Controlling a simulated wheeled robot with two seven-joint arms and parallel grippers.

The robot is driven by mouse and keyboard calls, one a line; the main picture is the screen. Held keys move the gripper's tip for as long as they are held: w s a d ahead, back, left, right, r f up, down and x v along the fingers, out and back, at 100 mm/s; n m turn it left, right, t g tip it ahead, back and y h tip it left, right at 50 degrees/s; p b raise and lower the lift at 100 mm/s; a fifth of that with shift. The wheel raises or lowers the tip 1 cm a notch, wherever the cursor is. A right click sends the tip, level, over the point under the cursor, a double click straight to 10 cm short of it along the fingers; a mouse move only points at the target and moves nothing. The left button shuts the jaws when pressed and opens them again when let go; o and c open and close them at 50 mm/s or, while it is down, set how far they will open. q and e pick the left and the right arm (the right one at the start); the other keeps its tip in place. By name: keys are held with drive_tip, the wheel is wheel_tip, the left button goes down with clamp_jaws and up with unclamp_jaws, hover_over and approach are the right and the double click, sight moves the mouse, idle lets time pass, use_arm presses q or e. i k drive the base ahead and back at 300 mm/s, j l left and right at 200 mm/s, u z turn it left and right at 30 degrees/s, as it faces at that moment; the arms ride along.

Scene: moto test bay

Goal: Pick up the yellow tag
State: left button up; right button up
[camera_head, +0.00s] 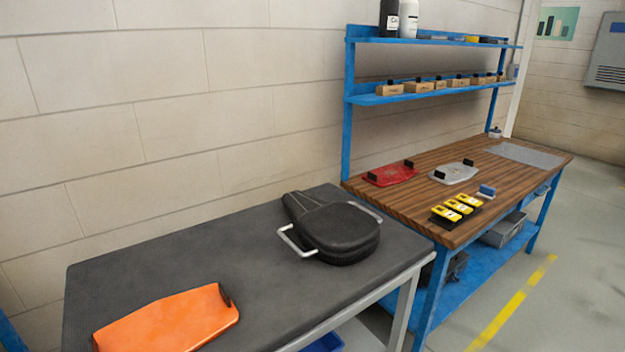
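Several yellow items sit close together in a black holder (443,222) near the front edge of the wooden workbench (420,215). They are a near yellow tag (446,213), a middle yellow tag (459,206) and a far yellow tag (469,200), each with dark and pale markings too small to read. Nothing covers them. Neither of my grippers is in view.
A small blue-grey block (487,191) lies just behind the tags. A red plate (390,174) and a grey plate (454,173) lie farther back. A blue shelf (430,92) rises behind the bench.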

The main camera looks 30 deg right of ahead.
sight(462, 208)
drive_tip(key=z, duration=1.95)
